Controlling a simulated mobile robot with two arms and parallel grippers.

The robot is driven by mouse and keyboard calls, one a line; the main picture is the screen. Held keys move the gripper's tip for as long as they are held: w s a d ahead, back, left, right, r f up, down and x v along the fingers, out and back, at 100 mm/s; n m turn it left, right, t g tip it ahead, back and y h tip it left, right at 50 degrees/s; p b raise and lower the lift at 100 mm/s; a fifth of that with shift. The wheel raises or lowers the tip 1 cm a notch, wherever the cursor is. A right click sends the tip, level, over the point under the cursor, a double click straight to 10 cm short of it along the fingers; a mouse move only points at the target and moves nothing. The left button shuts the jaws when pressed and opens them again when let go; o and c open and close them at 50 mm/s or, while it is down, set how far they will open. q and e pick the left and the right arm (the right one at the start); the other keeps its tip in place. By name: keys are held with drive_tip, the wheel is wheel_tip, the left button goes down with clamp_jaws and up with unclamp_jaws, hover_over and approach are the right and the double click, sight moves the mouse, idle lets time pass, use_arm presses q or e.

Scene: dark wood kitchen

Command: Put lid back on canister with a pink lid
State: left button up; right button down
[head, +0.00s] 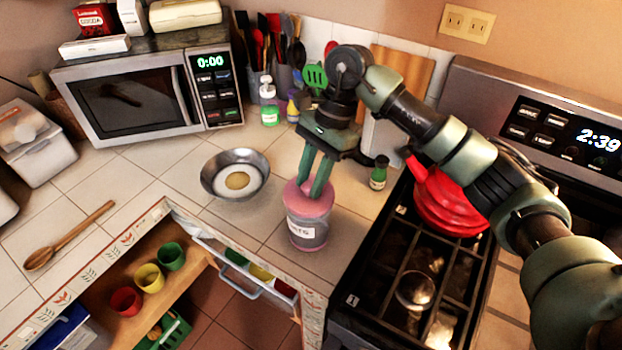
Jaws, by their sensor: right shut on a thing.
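The canister (308,236) stands upright on the tiled counter, left of the stove. It is greyish with a white label and a pink band at its base. The pink lid (301,199) is at the canister's top. My right gripper (309,190) comes down from above, its green fingers shut on the lid's middle. I cannot tell whether the lid is fully seated or just above the rim. My left gripper is not in view.
A metal bowl (235,174) is left of the canister. A small green bottle (379,172) and a red kettle (445,200) are to the right, the kettle on the stove. An open drawer (245,279) is below the counter edge. A wooden spoon (70,237) lies far left.

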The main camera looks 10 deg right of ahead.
drive_tip(key=b, duration=0.2)
drive_tip(key=shift+f+b, duration=0.2)
drive_tip(key=shift+b, duration=0.2)
idle(2.4)
idle(0.3)
drive_tip(key=c, duration=1.1)
unclamp_jaws()
drive_tip(key=shift+o, duration=0.5)
drive_tip(key=o, duration=0.4)
drive_tip(key=shift+r+p, duration=1.3)
drive_tip(key=shift+r, duration=2.25)
drive_tip(key=shift+c, duration=0.2)
